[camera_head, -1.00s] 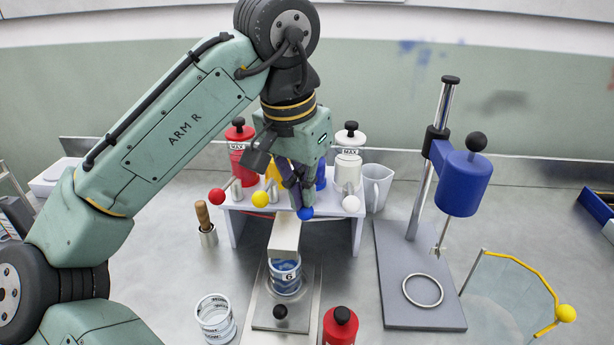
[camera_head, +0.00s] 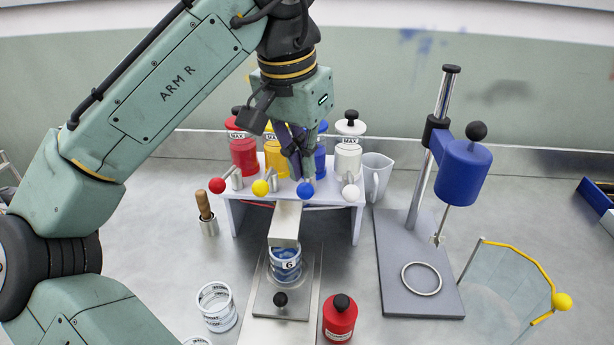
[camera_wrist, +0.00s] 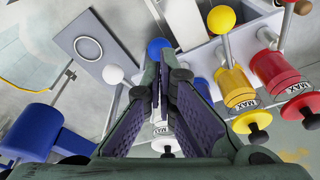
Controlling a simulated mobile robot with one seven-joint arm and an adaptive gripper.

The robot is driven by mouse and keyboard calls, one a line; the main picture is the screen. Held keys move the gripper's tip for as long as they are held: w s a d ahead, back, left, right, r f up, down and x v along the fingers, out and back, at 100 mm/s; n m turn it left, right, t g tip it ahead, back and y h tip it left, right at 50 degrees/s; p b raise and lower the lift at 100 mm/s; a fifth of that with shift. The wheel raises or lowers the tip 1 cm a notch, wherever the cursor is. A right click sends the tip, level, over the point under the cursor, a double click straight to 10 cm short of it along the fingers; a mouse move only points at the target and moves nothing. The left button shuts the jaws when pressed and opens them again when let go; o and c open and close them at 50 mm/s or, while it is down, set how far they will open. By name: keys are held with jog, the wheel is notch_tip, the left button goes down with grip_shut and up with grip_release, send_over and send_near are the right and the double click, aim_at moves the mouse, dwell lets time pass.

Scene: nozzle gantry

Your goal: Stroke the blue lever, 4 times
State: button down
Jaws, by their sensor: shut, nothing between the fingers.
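The blue lever's ball (camera_head: 305,190) sticks out at the front of the white rack, roughly level with the neighbouring balls. It also shows in the wrist view (camera_wrist: 157,47), just beyond my fingertips. My gripper (camera_head: 304,176) is shut and empty, directly above and behind the blue ball. I cannot tell whether it touches. The blue canister (camera_head: 321,150) behind is partly hidden by my gripper. A cup marked 6 (camera_head: 285,268) with blue contents stands below the metal spout block (camera_head: 285,222).
Red (camera_head: 217,186), yellow (camera_head: 260,187) and white (camera_head: 350,193) lever balls flank the blue one closely. A white jug (camera_head: 377,178) stands right of the rack. A stand with a blue cylinder (camera_head: 465,172) is farther right. A red bottle (camera_head: 340,320) stands in front.

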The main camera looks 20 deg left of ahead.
aim_at(305, 184)
jog(key=shift+f+b, duration=1.6)
jog(key=shift+f, duration=1.6)
jog(key=shift+r, duration=0.2)
notch_tip(305, 184, up, 3)
jog(key=p, duration=0.3)
jog(key=shift+r, duration=1.6)
jog(key=shift+r, duration=2.55)
